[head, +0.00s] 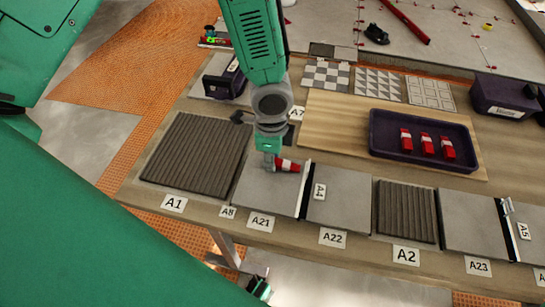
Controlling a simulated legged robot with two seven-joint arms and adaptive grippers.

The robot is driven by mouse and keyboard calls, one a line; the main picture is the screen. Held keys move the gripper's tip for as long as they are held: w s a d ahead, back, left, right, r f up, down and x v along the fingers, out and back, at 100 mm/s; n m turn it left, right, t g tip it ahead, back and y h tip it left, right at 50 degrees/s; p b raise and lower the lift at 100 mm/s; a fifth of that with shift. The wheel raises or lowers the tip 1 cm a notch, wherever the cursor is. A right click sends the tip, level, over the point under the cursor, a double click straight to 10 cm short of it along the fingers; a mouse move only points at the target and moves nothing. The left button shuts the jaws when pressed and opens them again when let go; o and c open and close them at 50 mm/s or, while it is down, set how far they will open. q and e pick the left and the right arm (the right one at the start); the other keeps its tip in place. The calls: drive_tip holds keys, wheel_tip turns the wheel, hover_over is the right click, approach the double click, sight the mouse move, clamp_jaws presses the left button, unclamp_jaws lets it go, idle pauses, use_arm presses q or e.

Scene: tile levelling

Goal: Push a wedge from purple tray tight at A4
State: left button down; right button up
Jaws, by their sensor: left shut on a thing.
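My left gripper (271,160) points down over the grey tile labelled A21 (260,200). It is shut on a red wedge (287,165) with a white mark, held near the tile's upper right part. The white A4 label (319,191) lies to the right, beside the pale upright strip (304,190) in the joint between tiles A21 and A22 (340,208). The wedge is close to the strip's far end; I cannot tell if they touch. The purple tray (470,165) holds several red wedges (426,144). My right gripper is not in view.
A ribbed tile A1 (195,150) lies at left and a ribbed tile A2 (407,210) at right. A second joint with a clip (508,207) is near label A5 (524,231). A wooden board (335,120) lies under the tray. A dark box (503,97) stands at far right.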

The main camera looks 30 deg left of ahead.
sight(285, 162)
use_arm(q)
drive_tip(key=shift+w+d+f, duration=0.15)
drive_tip(key=shift+w+d, duration=0.15)
drive_tip(key=shift+d, duration=0.5)
drive_tip(key=shift+w+d+p, duration=0.1)
drive_tip(key=shift+d+p, duration=0.4)
drive_tip(key=shift+d, duration=0.1)
idle(2.5)
idle(0.5)
drive_tip(key=c, duration=1.3)
unclamp_jaws()
drive_tip(key=shift+w, duration=0.15)
wheel_tip(285, 162, up, 12)
